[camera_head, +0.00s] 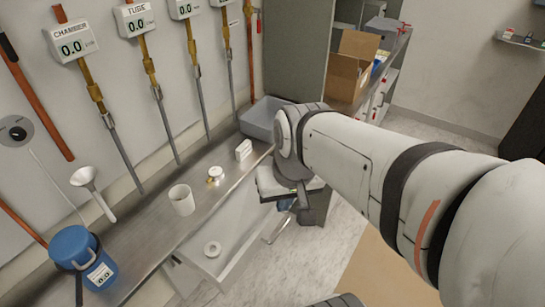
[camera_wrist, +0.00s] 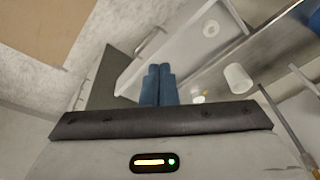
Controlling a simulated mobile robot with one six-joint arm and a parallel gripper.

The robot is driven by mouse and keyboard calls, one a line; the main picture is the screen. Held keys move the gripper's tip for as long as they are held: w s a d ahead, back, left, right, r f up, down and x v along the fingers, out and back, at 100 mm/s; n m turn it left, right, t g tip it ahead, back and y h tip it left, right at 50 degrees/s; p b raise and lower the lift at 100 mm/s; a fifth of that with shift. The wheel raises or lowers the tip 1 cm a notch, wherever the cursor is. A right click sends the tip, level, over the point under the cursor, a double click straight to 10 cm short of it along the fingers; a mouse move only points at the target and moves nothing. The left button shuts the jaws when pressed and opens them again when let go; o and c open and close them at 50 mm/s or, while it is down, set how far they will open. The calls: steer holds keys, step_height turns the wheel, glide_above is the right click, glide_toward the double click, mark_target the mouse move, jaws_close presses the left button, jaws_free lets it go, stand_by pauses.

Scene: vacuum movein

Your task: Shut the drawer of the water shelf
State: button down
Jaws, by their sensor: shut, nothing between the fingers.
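The water shelf (camera_head: 146,232) is a long metal counter along the wall. Its pale drawer (camera_head: 240,232) stands open below the counter's front edge, with a white ring (camera_head: 212,248) inside. The drawer front carries a bar handle (camera_head: 280,228). In the wrist view the open drawer (camera_wrist: 187,50) lies beyond my fingers, with the handle (camera_wrist: 151,42) at its left end. My gripper (camera_wrist: 158,70) has its blue fingers together and empty. In the head view my gripper is mostly hidden by my arm, near the drawer's far front corner. I cannot tell whether it touches the drawer.
On the counter are a white cup (camera_head: 182,200), a small round item (camera_head: 215,175), a white block (camera_head: 243,150), a grey bin (camera_head: 265,118) and a blue canister (camera_head: 84,255). A cardboard box (camera_head: 352,66) stands farther back. The floor before the drawer is clear.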

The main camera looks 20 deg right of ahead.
steer(key=w+d+f+m+y+b, duration=0.2)
steer(key=f+m+y+b, duration=0.3)
steer(key=f+m+b, duration=0.45)
steer(key=w+d+f+m+y+b, duration=0.3)
steer(key=f+m+y+b, duration=0.3)
steer(key=f, duration=0.6)
steer(key=w+d+f+m+t+b, duration=0.2)
steer(key=d+f+m+t+b, duration=0.35)
steer(key=d, duration=0.35)
steer(key=w+d+f+m+t+b, duration=0.2)
steer(key=d+f+m+t+b, duration=0.35)
steer(key=d, duration=0.25)
steer(key=r+b+x, duration=0.1)
steer(key=b+x, duration=0.2)
steer(key=x, duration=1)
steer(key=shift+w+r+m+t, duration=0.25)
steer(key=shift+m+t, duration=0.05)
steer(key=shift+m, duration=0.15)
